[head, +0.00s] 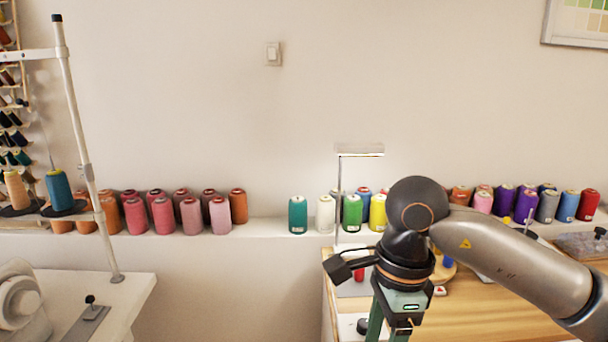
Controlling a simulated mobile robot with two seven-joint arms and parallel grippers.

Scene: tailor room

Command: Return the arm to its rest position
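My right arm comes in from the right edge, and its elbow-like joint bends down in front of the wooden table. My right gripper (393,322) points downward at the bottom edge of the head view. Its green fingers run out of the picture, so the fingertips and anything between them are hidden. My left arm and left gripper are not in view.
The wooden table (510,305) holds a lamp (360,150) and small items partly hidden behind my arm. Many thread spools, such as a teal one (298,214), line the wall ledge. A white sewing table (125,290) with a thread stand (85,150) is at left.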

